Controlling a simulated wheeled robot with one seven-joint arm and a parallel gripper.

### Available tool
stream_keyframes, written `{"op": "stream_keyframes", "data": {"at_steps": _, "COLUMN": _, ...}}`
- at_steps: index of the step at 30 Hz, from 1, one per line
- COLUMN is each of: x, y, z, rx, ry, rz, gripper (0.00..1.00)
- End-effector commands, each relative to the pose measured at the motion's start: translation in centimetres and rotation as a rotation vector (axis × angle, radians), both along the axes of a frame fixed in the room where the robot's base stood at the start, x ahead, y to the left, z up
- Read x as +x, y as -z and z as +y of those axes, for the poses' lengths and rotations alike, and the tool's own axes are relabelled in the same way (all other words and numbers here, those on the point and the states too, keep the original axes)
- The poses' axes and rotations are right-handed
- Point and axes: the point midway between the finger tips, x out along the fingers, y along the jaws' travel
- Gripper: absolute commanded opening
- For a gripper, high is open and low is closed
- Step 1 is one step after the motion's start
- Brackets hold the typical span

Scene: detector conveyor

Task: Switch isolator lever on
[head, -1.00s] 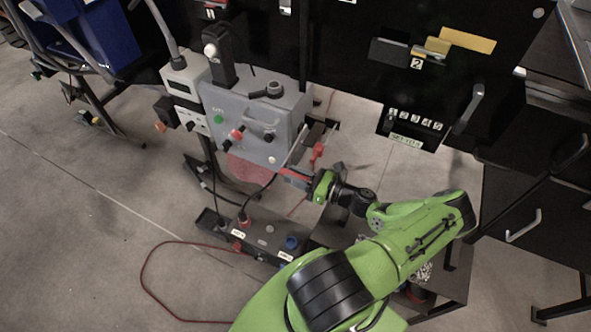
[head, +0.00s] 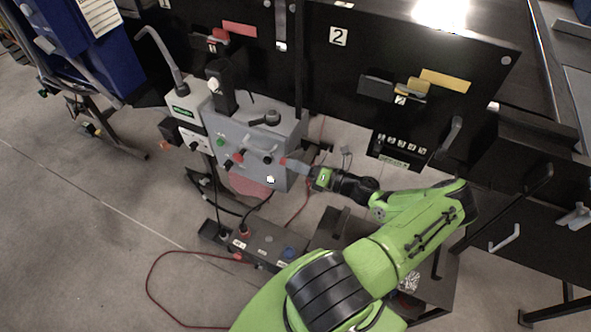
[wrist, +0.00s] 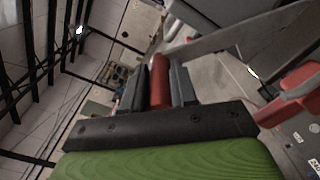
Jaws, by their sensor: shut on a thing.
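The grey isolator box (head: 244,139) stands left of my arm in the head view, with knobs, a green button and a black rotary handle on it. My gripper (head: 296,165) is at the box's lower right side. In the wrist view a red cylindrical grip (wrist: 160,82), apparently the lever's handle, lies between the two dark jaws of my gripper (wrist: 160,88), which are shut on it. In the head view only a small red tip shows by the jaws; the lever's rod is mostly hidden. I cannot read an on or off mark.
A low dark box with sockets (head: 266,243) sits below, with a red cable (head: 150,285) looping over the floor. Black cabinet fronts (head: 420,60) stand behind, with a yellow strip and a small counter panel (head: 400,148). The floor at left (head: 80,230) is clear.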

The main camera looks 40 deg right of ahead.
Motion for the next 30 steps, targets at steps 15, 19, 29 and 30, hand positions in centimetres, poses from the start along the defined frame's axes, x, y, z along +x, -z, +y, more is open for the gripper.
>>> {"op": "stream_keyframes", "data": {"at_steps": 15, "x": 0.29, "y": -1.01, "z": -0.78, "rx": -0.007, "ry": 0.003, "rz": -0.008, "gripper": 0.0}}
{"op": "stream_keyframes", "data": {"at_steps": 19, "x": 0.3, "y": -1.04, "z": -0.81, "rx": -0.008, "ry": 0.003, "rz": -0.008, "gripper": 0.0}}
{"op": "stream_keyframes", "data": {"at_steps": 29, "x": 0.27, "y": -0.91, "z": -0.76, "rx": -0.007, "ry": 0.003, "rz": -0.005, "gripper": 0.53}}
{"op": "stream_keyframes", "data": {"at_steps": 30, "x": 0.27, "y": -0.89, "z": -0.75, "rx": -0.006, "ry": 0.002, "rz": -0.004, "gripper": 0.53}}
